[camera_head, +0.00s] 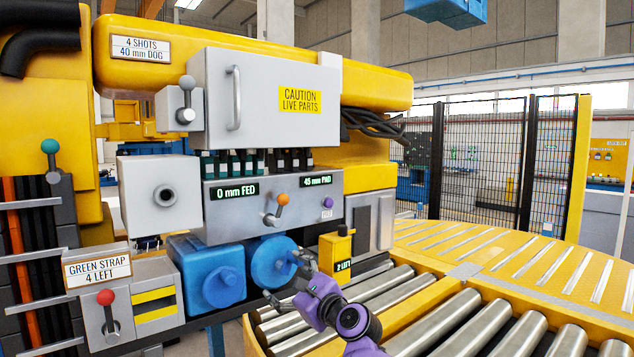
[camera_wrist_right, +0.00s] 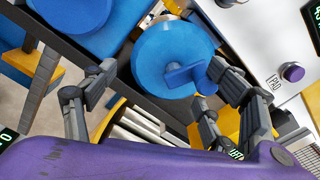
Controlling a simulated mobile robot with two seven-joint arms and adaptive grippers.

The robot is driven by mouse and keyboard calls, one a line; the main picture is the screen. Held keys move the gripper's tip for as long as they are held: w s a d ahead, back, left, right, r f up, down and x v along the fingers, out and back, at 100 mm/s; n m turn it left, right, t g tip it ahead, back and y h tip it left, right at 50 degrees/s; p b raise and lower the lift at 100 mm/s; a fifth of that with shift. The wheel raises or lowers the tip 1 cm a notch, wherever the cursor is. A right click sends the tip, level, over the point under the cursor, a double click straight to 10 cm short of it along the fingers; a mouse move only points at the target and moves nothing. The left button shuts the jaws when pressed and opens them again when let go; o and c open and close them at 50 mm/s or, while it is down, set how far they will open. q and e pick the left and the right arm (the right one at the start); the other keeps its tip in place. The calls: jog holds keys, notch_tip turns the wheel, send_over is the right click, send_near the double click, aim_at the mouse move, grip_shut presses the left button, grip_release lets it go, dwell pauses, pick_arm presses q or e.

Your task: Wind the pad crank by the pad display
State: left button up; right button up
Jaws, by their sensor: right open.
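The pad display (camera_head: 315,180) reads "45 mm PAD" on the grey panel. Below it is a small purple knob (camera_head: 327,203), which shows beside a PAD label in the right wrist view (camera_wrist_right: 293,72). A round blue wheel (camera_head: 272,262) sits under the panel; in the wrist view this wheel (camera_wrist_right: 165,55) carries a blue grip on its face. I cannot tell for certain which part is the pad crank. My right gripper (camera_head: 283,280) is open in front of the blue wheel, fingers spread on either side, with no clear contact. My left gripper is out of view.
An orange-knobbed lever (camera_head: 277,207) and the "0 mm FED" display (camera_head: 235,190) are on the panel. A blue housing (camera_head: 207,275) stands left of the wheel. A yellow lift box (camera_head: 336,254) is close on the right. Rollers (camera_head: 385,290) lie below and right.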

jog(key=v, duration=0.4)
jog(key=shift+s+d, duration=0.1)
jog(key=shift+s, duration=0.1)
dwell(0.3)
